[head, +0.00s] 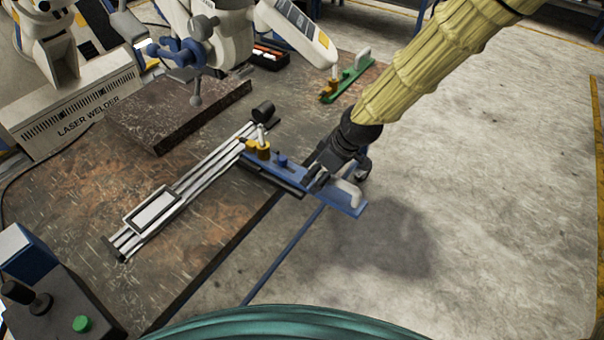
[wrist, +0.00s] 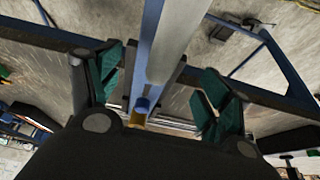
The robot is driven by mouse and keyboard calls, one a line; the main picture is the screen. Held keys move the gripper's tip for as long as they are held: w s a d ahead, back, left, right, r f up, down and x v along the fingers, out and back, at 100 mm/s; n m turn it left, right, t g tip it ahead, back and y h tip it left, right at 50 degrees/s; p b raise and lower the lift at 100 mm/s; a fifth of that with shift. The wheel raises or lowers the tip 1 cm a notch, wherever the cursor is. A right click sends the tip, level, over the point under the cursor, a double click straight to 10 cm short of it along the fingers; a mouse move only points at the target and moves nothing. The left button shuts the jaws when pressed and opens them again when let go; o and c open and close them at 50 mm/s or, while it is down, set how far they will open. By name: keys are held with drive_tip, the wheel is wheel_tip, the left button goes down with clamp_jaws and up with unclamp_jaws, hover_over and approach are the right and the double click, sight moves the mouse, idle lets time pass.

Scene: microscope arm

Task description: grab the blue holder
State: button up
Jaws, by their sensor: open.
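The blue holder (head: 352,207) is a flat blue bar with a grey handle, a small blue knob and a yellow part. It lies at the table's right edge, its near right end sticking out past the edge. My gripper (head: 318,178) is over its handle end and hides part of it. In the wrist view, the blue bar (wrist: 148,30) and the grey handle (wrist: 180,40) run between the two teal-padded fingers of my gripper (wrist: 160,88). The fingers are apart, with a gap on each side; no contact shows.
A slotted metal rail (head: 190,180) lies on the brown table (head: 70,190) left of the holder. A thick steel plate (head: 180,112) and a laser welder (head: 75,100) stand behind it. A similar green holder (head: 345,82) lies at the far edge. Floor is clear on the right.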

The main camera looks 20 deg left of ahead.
sight(315, 179)
drive_tip(key=shift+p+x, duration=0.9)
drive_tip(key=shift+x, duration=1.75)
drive_tip(key=shift+w+d, duration=0.1)
drive_tip(key=shift+w, duration=0.1)
drive_tip(key=shift+r, duration=0.1)
drive_tip(key=c, duration=1.7)
